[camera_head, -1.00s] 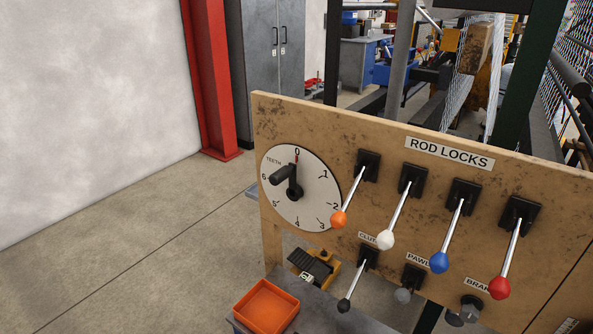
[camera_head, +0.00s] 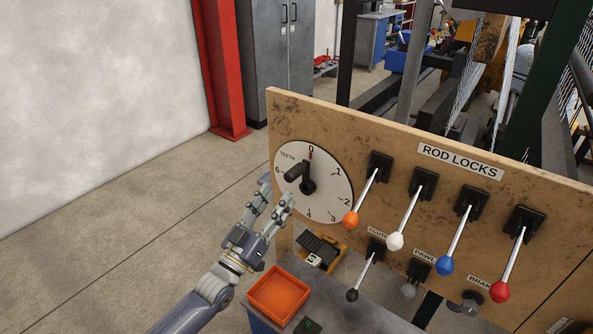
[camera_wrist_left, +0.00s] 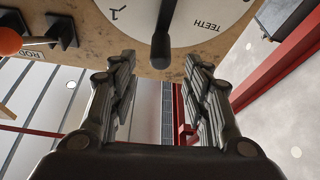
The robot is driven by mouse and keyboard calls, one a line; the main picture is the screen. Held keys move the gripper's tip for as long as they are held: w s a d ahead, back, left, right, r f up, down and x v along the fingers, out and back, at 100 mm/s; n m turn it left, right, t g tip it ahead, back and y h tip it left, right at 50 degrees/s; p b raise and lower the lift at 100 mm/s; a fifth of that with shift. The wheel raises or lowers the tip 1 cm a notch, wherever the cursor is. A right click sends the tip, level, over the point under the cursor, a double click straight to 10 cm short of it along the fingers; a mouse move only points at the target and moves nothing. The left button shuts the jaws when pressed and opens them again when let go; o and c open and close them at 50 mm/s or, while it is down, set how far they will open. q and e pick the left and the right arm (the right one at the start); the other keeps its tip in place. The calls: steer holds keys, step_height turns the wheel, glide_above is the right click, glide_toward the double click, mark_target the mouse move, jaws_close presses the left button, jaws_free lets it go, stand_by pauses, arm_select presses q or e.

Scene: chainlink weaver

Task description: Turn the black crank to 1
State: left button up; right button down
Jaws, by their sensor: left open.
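The black crank (camera_head: 307,178) sits on a white round dial (camera_head: 335,200) marked TEETH with numbers around its rim. Its arm points up at 0, beside a red mark, and its handle sticks out toward the lower left. My left gripper (camera_head: 277,193) is open and empty, just below and left of the handle. In the left wrist view the crank handle (camera_wrist_left: 162,45) hangs down at the top centre, ahead of the gap between my open fingers (camera_wrist_left: 160,62); I see no contact. My right gripper is out of view.
Levers with orange (camera_head: 351,219), white (camera_head: 396,241), blue (camera_head: 445,265) and red (camera_head: 499,291) knobs stick out right of the dial. A black-knobbed clutch lever (camera_head: 352,295) and orange tray (camera_head: 278,297) are below. The floor left of the panel is clear.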

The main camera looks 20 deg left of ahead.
mark_target(288, 181)
arm_select(q)
steer(key=p+x, duration=0.1)
steer(key=x, duration=0.7)
steer(key=shift+w+d+r+p, duration=0.15)
steer(key=shift+w+p, duration=0.2)
jaws_close()
